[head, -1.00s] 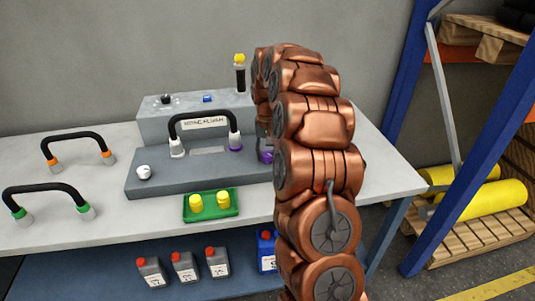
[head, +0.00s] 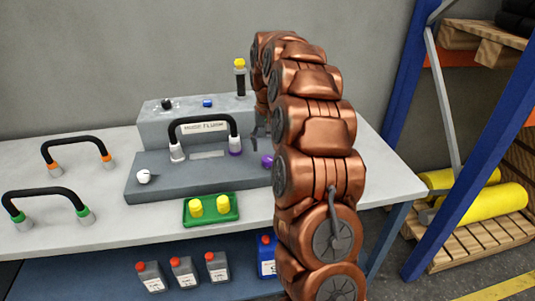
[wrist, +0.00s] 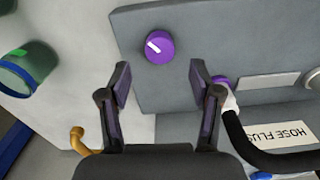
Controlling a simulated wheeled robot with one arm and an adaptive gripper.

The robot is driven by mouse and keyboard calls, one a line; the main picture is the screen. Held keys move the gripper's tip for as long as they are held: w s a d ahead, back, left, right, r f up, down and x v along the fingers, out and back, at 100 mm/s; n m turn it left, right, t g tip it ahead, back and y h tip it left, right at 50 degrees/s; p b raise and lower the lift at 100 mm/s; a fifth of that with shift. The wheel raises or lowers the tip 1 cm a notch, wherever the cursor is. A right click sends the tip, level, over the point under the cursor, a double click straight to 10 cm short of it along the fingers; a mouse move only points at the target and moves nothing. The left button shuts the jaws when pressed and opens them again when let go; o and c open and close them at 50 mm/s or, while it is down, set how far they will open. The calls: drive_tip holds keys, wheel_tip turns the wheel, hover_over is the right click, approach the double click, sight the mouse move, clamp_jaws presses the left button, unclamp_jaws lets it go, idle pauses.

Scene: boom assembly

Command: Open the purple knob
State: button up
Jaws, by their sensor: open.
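The purple knob (wrist: 160,45) is round with a white mark on its face and sits on the grey hose-flush unit. In the wrist view it lies just beyond and between the fingertips of my gripper (wrist: 160,70), which is open and empty, apart from the knob. In the head view the knob (head: 267,161) shows at the left edge of my arm. My gripper (head: 258,134) is mostly hidden behind my arm there. The hose-flush unit (head: 150,190) stands on the table.
A black hose with a purple-ringed end (wrist: 222,85) is close to the right finger. A green-capped container (wrist: 32,68) is at left. In the head view, a green tray (head: 212,217) with two yellow caps lies in front of the unit. Loose hoses (head: 50,195) lie at left.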

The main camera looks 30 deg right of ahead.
sight(267, 158)
wheel_tip(267, 158, up, 7)
idle(0.4)
drive_tip(key=shift+s+a+f, duration=0.1)
